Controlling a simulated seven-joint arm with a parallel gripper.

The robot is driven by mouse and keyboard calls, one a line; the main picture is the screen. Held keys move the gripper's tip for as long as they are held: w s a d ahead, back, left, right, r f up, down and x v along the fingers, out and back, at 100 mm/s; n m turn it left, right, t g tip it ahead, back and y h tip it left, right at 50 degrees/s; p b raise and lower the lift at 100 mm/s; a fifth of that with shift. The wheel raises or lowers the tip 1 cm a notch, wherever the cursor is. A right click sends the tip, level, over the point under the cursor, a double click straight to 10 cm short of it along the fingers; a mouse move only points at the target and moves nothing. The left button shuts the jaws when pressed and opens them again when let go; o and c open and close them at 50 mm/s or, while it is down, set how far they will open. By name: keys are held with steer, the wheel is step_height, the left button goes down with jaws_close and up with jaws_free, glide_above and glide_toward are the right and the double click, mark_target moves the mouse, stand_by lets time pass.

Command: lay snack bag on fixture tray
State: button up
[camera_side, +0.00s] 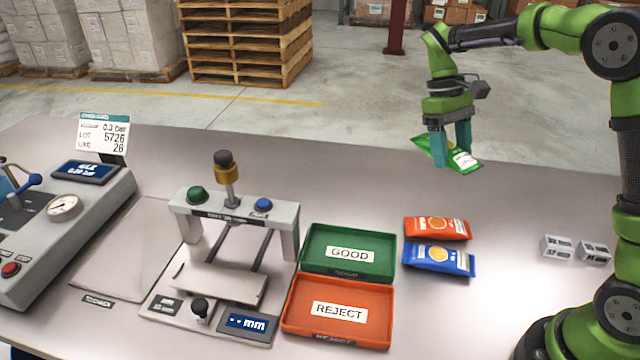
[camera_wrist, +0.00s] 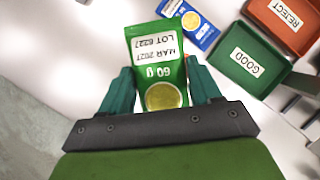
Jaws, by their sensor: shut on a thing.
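My gripper (camera_side: 453,158) is shut on a green snack bag (camera_side: 467,159) and holds it in the air above the back right of the table. In the wrist view the bag (camera_wrist: 157,70) sits between the two teal fingers, with its white date label and a yellow round picture showing. The fixture (camera_side: 235,210) stands far to the left of my gripper, with a green and a blue button on its bridge. Its pale flat tray (camera_side: 215,284) lies low in front of the bridge and looks empty. The fixture's display shows dashes and "mm".
A green GOOD bin (camera_side: 385,262) and an orange REJECT bin (camera_side: 300,333) stand right of the fixture. An orange bag (camera_side: 437,229) and a blue bag (camera_side: 438,260) lie beside them. Small grey blocks (camera_side: 558,247) lie at the right.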

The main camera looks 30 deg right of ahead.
steer(key=w+a+r+m+t+y, duration=0.1)
steer(key=w+a+m+y, duration=0.1)
steer(key=w+a+m, duration=0.5)
steer(key=w+a+r+m+t+y, duration=0.1)
steer(key=w+a+m+y, duration=0.2)
steer(key=a, duration=0.8)
steer(key=w+a+r+m+t, duration=0.15)
steer(key=a+m, duration=0.35)
steer(key=a, duration=0.5)
steer(key=a+r+m+t, duration=0.2)
steer(key=a+m, duration=0.4)
steer(key=a, duration=0.4)
steer(key=m+h, duration=0.1)
glide_above(203, 283)
steer(key=d, duration=0.2)
step_height(203, 283, down, 12)
steer(key=shift+t, duration=0.35)
steer(key=shift+s+a+f, duration=0.1)
steer(key=shift+a+f, duration=0.05)
steer(key=shift+f, duration=1.7)
steer(key=shift+s+a+f, duration=0.1)
steer(key=shift+f, duration=1.75)
steer(key=shift+f, duration=0.6)
steer(key=o, duration=1.2)
steer(key=shift+s+r, duration=0.1)
